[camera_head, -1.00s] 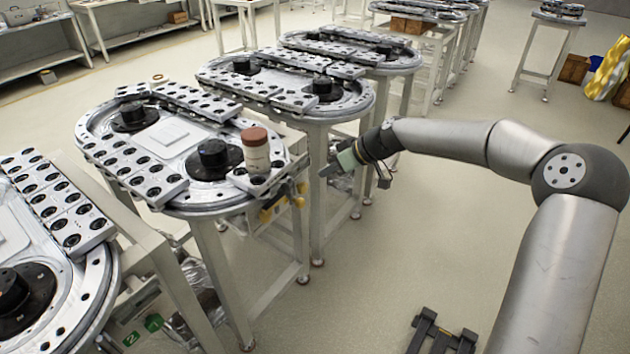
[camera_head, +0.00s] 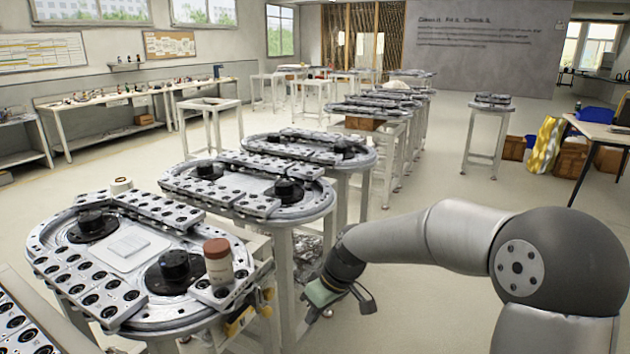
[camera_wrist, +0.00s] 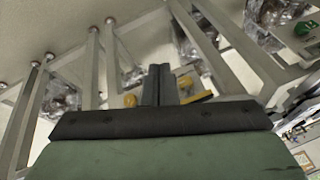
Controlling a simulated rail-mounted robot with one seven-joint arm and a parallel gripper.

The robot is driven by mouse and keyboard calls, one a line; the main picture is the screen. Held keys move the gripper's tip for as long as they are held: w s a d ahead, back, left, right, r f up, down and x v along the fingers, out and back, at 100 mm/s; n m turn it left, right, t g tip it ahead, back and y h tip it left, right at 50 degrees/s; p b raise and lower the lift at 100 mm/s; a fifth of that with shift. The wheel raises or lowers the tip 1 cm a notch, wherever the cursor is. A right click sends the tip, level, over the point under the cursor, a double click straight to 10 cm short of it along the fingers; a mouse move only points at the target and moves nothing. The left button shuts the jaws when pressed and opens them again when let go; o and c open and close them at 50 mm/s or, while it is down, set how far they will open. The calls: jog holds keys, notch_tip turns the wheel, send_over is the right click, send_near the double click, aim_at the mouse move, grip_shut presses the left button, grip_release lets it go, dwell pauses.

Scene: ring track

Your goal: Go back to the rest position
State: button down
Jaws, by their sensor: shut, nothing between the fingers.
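My gripper (camera_head: 320,294) hangs at the end of my arm, to the right of the nearest full ring track table and below its top. It is apart from the table and holds nothing. In the wrist view its two dark fingers (camera_wrist: 158,85) lie together, shut, in front of the green gripper body. A white jar with a brown lid (camera_head: 218,261) stands upright on the right end of the near ring track (camera_head: 200,322).
More ring track tables (camera_head: 262,205) stand in a row behind. A white roll-like thing (camera_head: 121,185) sits at the near track's back edge. Yellow parts (camera_wrist: 185,83) show under a table in the wrist view. Open floor (camera_head: 430,175) lies to the right of the row.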

jog(key=s+d+r+m+h+p, duration=0.1)
jog(key=s+d+r+m+h, duration=0.1)
jog(key=s+d+m, duration=0.2)
jog(key=s+d+r+m+h+p, duration=0.2)
jog(key=s+d+m, duration=0.3)
jog(key=s, duration=1.6)
jog(key=d+r, duration=0.1)
jog(key=d, duration=0.4)
jog(key=shift+s+d, duration=0.25)
jog(key=shift+d, duration=0.05)
